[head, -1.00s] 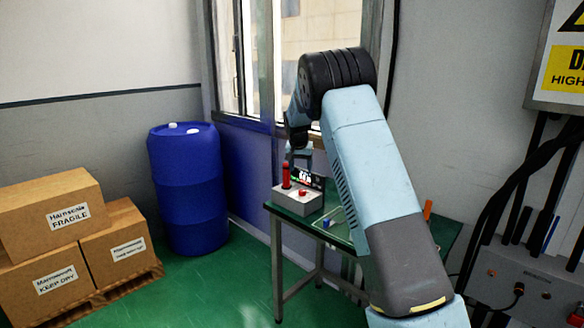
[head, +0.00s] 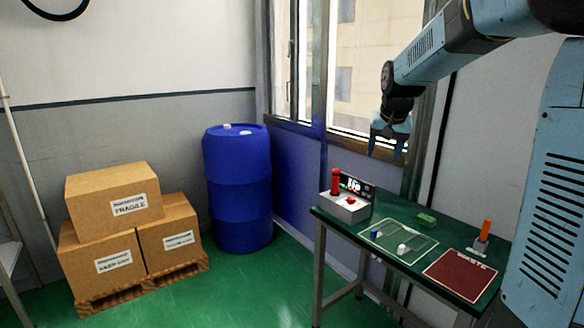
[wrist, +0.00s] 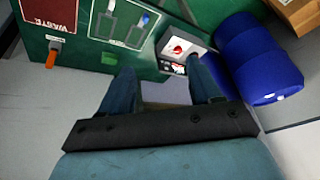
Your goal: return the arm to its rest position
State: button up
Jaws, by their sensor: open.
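My gripper (head: 388,150) hangs from my blue arm in front of the window, above the back of the green table (head: 340,222). In the wrist view my gripper (wrist: 165,85) shows two separated fingers with nothing between them. Below it on the table stands a grey box (head: 346,208) with a red upright handle and a red button; the box also shows in the wrist view (wrist: 188,42). The gripper is apart from the table and everything on it.
On the table lie an outlined tray area (head: 398,257) with a blue and a white piece, a green block (head: 427,219), an orange-handled item (head: 485,235) and a dark red waste mat (head: 460,277). A blue barrel (head: 237,190) and cartons (head: 112,205) on a pallet stand left. Green floor between is clear.

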jog(key=s+a+f+n+t, duration=0.1)
jog(key=s+f+n, duration=0.1)
jog(key=s, duration=3)
jog(key=shift+s+a+f+n, duration=0.15)
jog(key=shift+s+f+n, duration=0.25)
jog(key=shift+n, duration=0.1)
